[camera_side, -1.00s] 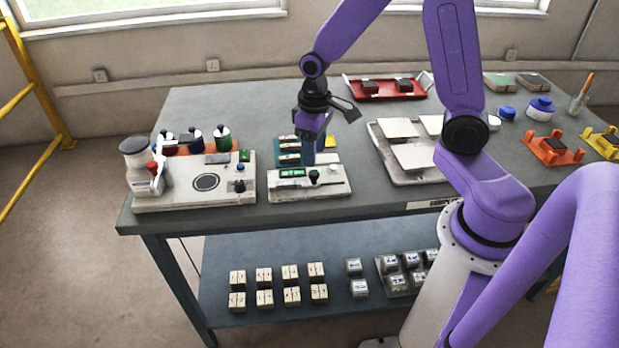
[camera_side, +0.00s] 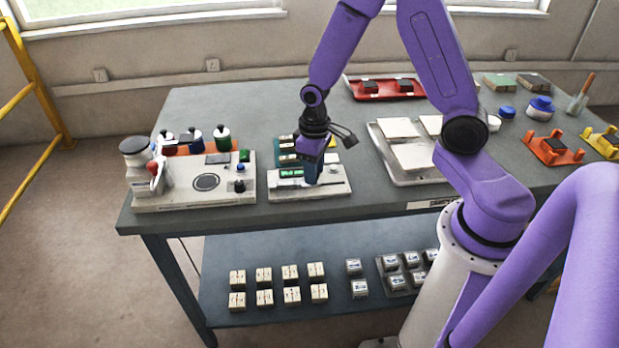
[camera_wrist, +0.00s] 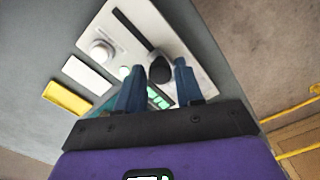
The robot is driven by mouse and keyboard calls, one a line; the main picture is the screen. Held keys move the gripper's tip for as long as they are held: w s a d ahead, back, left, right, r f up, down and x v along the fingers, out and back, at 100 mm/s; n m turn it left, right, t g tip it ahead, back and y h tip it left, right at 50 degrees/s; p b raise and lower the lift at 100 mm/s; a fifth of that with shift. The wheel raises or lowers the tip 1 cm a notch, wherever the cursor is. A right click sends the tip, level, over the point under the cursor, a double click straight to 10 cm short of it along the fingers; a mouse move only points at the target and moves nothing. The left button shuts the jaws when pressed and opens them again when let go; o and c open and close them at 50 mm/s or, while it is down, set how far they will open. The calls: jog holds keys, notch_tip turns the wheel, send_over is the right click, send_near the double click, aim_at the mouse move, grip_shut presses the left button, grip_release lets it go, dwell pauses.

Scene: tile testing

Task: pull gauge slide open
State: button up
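The gauge is a white box (camera_side: 335,187) with a green display (camera_side: 291,173) at the front edge of the bench. It also shows in the wrist view (camera_wrist: 172,38), with a dark straight slot, a round white knob (camera_wrist: 102,51) and a dark slide knob (camera_wrist: 160,71) at the near end of the slot. My gripper (camera_side: 312,181) points down over the gauge and hides the slide knob in the side view. In the wrist view my gripper (camera_wrist: 159,66) has its two blue fingers apart, with the slide knob between their tips. I cannot tell whether they touch it.
A white machine (camera_side: 160,197) with a round dark plate stands close on the left. Behind the gauge lies a teal rack (camera_side: 279,142) with blocks. A metal tray (camera_side: 381,150) with pale tiles is on the right.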

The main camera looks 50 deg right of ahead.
jog(key=c, duration=0.4)
jog(key=shift+s+d, duration=0.6)
jog(key=shift+d, duration=0.05)
jog(key=shift+s+d, duration=0.45)
jog(key=shift+s, duration=0.1)
dwell(0.5)
jog(key=o, duration=0.8)
jog(key=shift+o, duration=0.2)
